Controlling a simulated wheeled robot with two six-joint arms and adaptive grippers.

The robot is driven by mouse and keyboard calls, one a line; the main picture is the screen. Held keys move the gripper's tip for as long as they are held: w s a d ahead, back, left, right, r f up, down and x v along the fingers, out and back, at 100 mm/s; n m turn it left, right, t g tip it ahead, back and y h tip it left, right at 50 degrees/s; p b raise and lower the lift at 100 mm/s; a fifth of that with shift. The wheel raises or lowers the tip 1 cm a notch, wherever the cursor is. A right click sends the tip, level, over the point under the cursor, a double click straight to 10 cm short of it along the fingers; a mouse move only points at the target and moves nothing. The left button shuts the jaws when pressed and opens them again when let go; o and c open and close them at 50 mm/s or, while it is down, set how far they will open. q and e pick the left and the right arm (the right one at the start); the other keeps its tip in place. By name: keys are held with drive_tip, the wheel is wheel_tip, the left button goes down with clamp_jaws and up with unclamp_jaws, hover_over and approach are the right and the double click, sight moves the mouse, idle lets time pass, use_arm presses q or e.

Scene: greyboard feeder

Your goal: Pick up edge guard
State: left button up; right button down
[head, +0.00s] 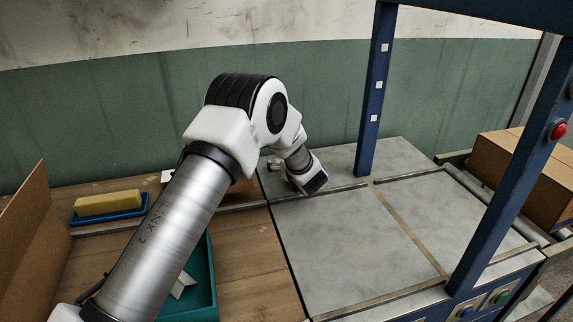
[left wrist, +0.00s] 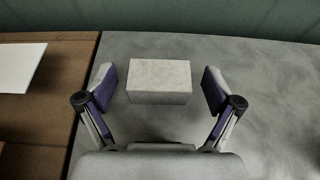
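My left gripper (left wrist: 160,88) is open in the left wrist view, with one finger on each side of a pale grey block (left wrist: 160,81). The block lies on a grey surface, with gaps between it and both fingers. In the head view my left arm reaches to the back of the grey table, and its fingers are hard to make out there. A pale angled piece (head: 183,284), which may be an edge guard, lies in a teal bin (head: 203,262), partly hidden behind my arm. I cannot tell whether the grey block is the edge guard. My right gripper is out of view.
A yellow block (head: 108,203) sits in a blue tray on the wooden bench at the left. A blue frame post (head: 375,95) stands close to the right of my left wrist. A cardboard box (head: 520,175) is at the far right. The front grey panels (head: 345,250) are clear.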

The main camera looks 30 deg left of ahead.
use_arm(q)
drive_tip(key=c, duration=0.7)
drive_tip(key=shift+c, duration=0.2)
